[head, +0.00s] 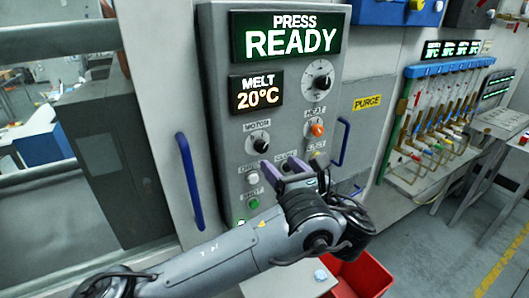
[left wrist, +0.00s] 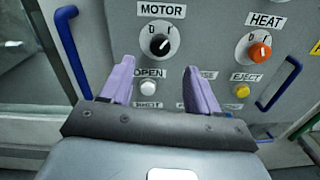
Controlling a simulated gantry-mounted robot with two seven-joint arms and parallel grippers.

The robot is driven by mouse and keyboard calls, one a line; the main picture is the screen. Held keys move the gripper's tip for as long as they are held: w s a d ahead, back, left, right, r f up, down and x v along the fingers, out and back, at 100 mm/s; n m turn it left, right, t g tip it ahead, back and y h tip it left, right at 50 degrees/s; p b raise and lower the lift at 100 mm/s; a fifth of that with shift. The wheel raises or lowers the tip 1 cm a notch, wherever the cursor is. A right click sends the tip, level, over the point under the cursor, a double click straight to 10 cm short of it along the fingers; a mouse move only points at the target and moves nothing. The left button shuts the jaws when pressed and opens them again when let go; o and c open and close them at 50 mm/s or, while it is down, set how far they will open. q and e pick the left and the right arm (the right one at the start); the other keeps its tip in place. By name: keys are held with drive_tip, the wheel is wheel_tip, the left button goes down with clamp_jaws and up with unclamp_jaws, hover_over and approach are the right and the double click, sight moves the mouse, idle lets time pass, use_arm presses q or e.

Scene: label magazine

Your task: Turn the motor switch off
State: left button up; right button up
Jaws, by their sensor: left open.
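The motor switch (head: 260,144) is a black round knob under the MOTOR label on the grey control panel (head: 214,90). It also shows in the left wrist view (left wrist: 159,44), just beyond the fingertips, between marks 0 and I. Its pale pointer line appears to lean up and right, toward the I. My left gripper (head: 282,166) has purple fingers and is open and empty. In the head view it is below and right of the knob; in the left wrist view its fingers (left wrist: 160,68) spread either side below the knob, apart from it. My right gripper is not in view.
The orange heat knob (head: 317,129) is right of the motor switch, with a black dial (head: 319,76) above. Push buttons sit below, partly hidden by my gripper. Blue handles (head: 189,180) flank the panel. A red bin (head: 362,276) stands below right.

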sight(263, 148)
use_arm(q)
drive_tip(key=x, duration=0.9)
drive_tip(key=shift+s, duration=0.1)
drive_tip(key=c, duration=1)
drive_tip(key=shift+f+n+b, duration=0.25)
drive_tip(key=shift+n+b, duration=1.15)
drive_tip(key=shift+b, duration=0.05)
drive_tip(key=shift+c, duration=0.2)
drive_tip(key=n+b, duration=0.3)
drive_tip(key=n, duration=0.1)
drive_tip(key=shift+b, duration=0.3)
drive_tip(key=n+b, duration=0.3)
drive_tip(key=n, duration=0.1)
drive_tip(key=shift+n, duration=0.4)
drive_tip(key=shift+r+n+y+b, duration=0.1)
drive_tip(key=shift+n+y+b, duration=0.2)
drive_tip(key=shift+n+b, duration=0.8)
drive_tip(key=shift+n, duration=0.3)
